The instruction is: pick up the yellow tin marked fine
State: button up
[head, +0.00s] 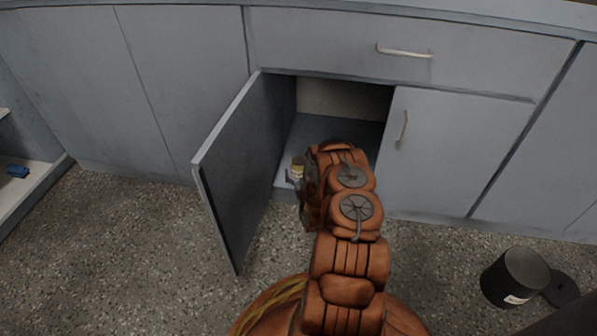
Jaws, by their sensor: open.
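A small yellow and pale tin (297,168) is in the open lower cabinet, near the front of its floor and just left of my arm. Any marking on it is too small to read. My arm reaches up from the bottom of the head view to the cabinet opening. Its end links are right beside the tin in the picture and may cover part of it.
The open cabinet door (240,170) stands out to the left of the opening. A closed door (450,150) is on the right, with a closed drawer (420,45) above. A black bin (515,277) stands on the floor at right. A blue object (17,171) lies at far left.

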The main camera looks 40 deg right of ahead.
aim_at(299, 163)
jog(key=c, duration=1.3)
jog(key=shift+r, duration=0.1)
jog(key=shift+r, duration=0.25)
notch_tip(299, 163, up, 4)
jog(key=p, duration=0.3)
jog(key=shift+f, duration=0.15)
jog(key=s+a+p, duration=0.9)
jog(key=a+p, duration=0.1)
jog(key=a, duration=0.3)
jog(key=shift+r, duration=0.3)
